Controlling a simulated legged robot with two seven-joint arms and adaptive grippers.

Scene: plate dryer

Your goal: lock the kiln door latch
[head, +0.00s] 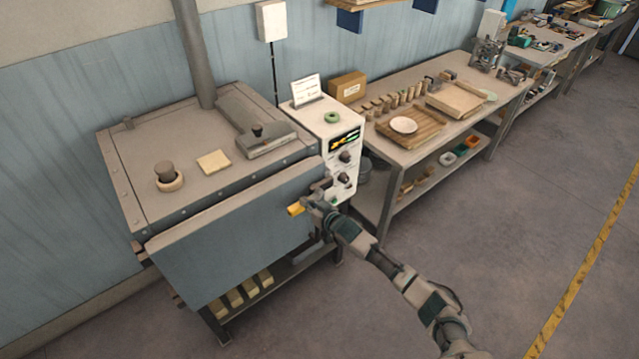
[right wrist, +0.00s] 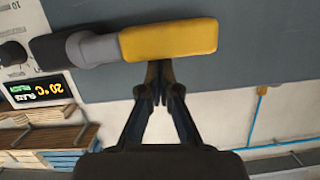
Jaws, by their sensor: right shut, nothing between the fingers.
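The kiln door (head: 230,240) is a grey-blue panel on the front of the kiln, and it looks closed or nearly so. The latch handle (head: 296,209) is yellow and sits at the door's right edge. In the right wrist view the latch handle (right wrist: 170,40) lies crosswise, joined to a grey pivot and a dark bar on its left. My right gripper (head: 308,203) is at the handle. In the wrist view the right gripper (right wrist: 159,68) is shut and empty, its tips right at the handle's lower edge; contact is unclear. My left gripper is out of view.
The control box (head: 338,150) with knobs and a display stands right of the door. A workbench (head: 408,155) with pottery stands further right. Bricks (head: 240,293) lie on the shelf under the kiln. The floor in front is free.

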